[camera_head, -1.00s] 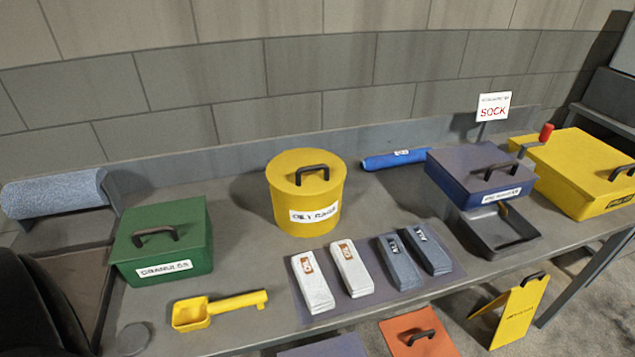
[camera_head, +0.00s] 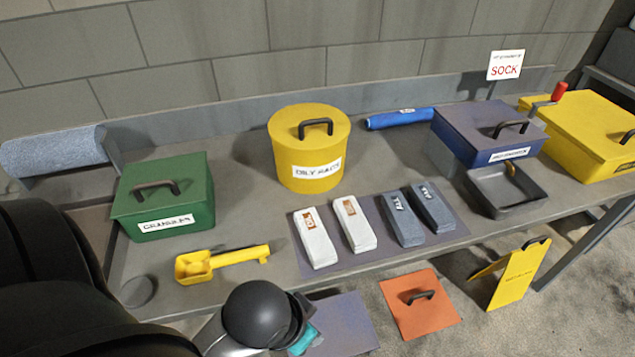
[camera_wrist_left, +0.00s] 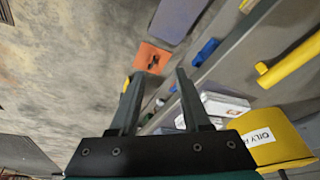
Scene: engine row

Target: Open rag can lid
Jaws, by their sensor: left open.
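The rag can is a round yellow can labelled "OILY RAGS" (camera_head: 305,178), standing at the back middle of the bench. Its flat yellow lid sits on it, with a dark arched handle (camera_head: 316,124) on top. The can also shows partly at the right edge of the left wrist view (camera_wrist_left: 284,150). My left arm reaches in at the bottom of the head view, low in front of the bench and well away from the can. In the left wrist view my left gripper (camera_wrist_left: 159,74) is open, with nothing visible between its fingers. My right gripper is not in view.
A green box (camera_head: 163,197) and yellow scoop (camera_head: 221,261) are left of the can. Several pale and grey packs lie on a mat (camera_head: 376,238) before it. A blue roll (camera_head: 400,118) and blue box (camera_head: 489,135) are to the right. An orange plate (camera_head: 419,304) is below the bench.

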